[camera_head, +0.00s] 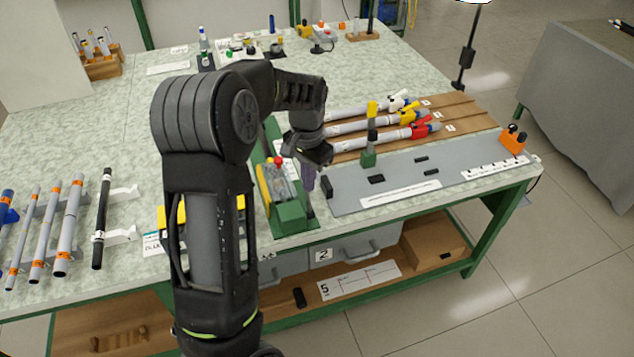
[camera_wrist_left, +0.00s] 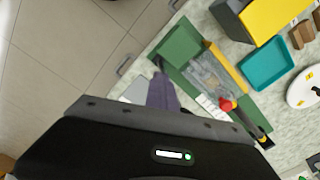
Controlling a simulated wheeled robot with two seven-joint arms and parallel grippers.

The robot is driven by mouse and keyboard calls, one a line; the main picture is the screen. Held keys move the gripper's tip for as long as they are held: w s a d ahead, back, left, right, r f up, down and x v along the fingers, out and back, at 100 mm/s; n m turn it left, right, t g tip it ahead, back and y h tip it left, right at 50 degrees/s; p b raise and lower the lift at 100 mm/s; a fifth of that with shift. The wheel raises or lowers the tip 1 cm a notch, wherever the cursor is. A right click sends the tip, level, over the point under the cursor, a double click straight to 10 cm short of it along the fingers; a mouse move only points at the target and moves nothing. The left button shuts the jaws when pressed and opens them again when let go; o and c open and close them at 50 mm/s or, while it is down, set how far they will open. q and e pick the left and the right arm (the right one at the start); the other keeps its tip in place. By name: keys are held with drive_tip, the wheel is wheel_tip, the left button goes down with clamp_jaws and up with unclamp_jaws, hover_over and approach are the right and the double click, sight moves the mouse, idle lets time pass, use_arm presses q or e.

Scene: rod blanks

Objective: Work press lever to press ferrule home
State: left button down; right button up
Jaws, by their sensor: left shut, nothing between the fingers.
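The green press (camera_head: 290,215) stands near the front edge of the bench, with a yellow side, a clear cover and a red knob. It also shows in the left wrist view (camera_wrist_left: 183,48), with the red knob (camera_wrist_left: 227,104) on it. My left gripper (camera_head: 309,184) points down at the press's right side, its purple-grey fingers shut and empty. In the left wrist view the fingers (camera_wrist_left: 160,80) lie beside the green base. A thin grey part shows just below the fingertips; I cannot tell whether it is the lever or whether they touch. I cannot make out the ferrule. My right gripper is not in view.
A grey mat (camera_head: 400,198) lies right of the press, with an orange block (camera_head: 513,140) at its far end. Rods with coloured clamps lie on a brown board (camera_head: 450,110) behind it. More rods (camera_head: 70,225) lie at the left. A teal tray (camera_wrist_left: 268,63) shows beside the press.

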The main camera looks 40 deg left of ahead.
use_arm(q)
drive_tip(key=w+a, duration=0.1)
drive_tip(key=a, duration=0.1)
drive_tip(key=w+a+p, duration=0.1)
drive_tip(key=a, duration=0.1)
drive_tip(key=shift+w+r, duration=0.1)
drive_tip(key=shift+w, duration=0.25)
drive_tip(key=shift+s+d, duration=0.1)
drive_tip(key=shift+d, duration=0.05)
drive_tip(key=shift+s+d, duration=0.35)
drive_tip(key=shift+d, duration=0.2)
drive_tip(key=s+d+b, duration=0.1)
drive_tip(key=s+d, duration=0.7)
drive_tip(key=d, duration=0.4)
drive_tip(key=shift+s+d, duration=0.3)
drive_tip(key=shift+s, duration=0.1)
wheel_tip(320, 180, up, 8)
drive_tip(key=p, duration=0.6)
idle(0.3)
